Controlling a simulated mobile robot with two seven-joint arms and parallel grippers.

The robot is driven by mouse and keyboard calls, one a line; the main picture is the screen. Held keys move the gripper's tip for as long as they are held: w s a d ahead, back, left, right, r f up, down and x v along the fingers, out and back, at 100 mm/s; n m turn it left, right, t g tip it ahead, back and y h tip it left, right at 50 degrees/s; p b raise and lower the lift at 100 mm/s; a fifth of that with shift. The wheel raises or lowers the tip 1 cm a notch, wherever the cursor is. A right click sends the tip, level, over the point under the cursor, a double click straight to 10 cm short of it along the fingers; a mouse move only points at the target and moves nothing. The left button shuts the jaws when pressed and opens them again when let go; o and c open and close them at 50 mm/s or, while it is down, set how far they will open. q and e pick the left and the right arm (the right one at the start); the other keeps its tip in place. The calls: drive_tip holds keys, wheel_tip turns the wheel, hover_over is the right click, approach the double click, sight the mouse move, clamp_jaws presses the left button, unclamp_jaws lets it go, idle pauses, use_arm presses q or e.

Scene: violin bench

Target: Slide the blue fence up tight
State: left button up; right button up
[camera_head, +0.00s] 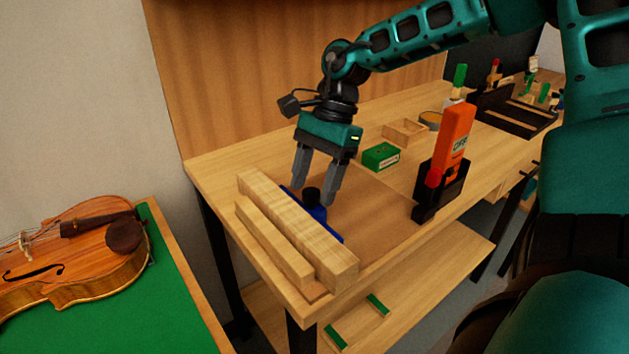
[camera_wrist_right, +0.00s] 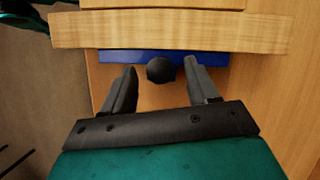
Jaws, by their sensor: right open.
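The blue fence (camera_head: 319,222) lies on the bench beside a long pale wood block (camera_head: 297,232), with a black knob (camera_head: 311,195) standing on it. In the right wrist view the blue fence (camera_wrist_right: 215,59) runs along the near side of the wood block (camera_wrist_right: 170,31). Any gap between them is too small to tell. My right gripper (camera_head: 315,188) is open above the fence, its fingers pointing down on either side of the knob. In the right wrist view the knob (camera_wrist_right: 160,69) shows between and just ahead of the open fingers (camera_wrist_right: 159,75). My left gripper is not in view.
A thinner wood strip (camera_head: 273,242) lies left of the block at the bench edge. A violin (camera_head: 70,250) lies on a green-topped table at left.

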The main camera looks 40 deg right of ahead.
clamp_jaws()
idle(0.6)
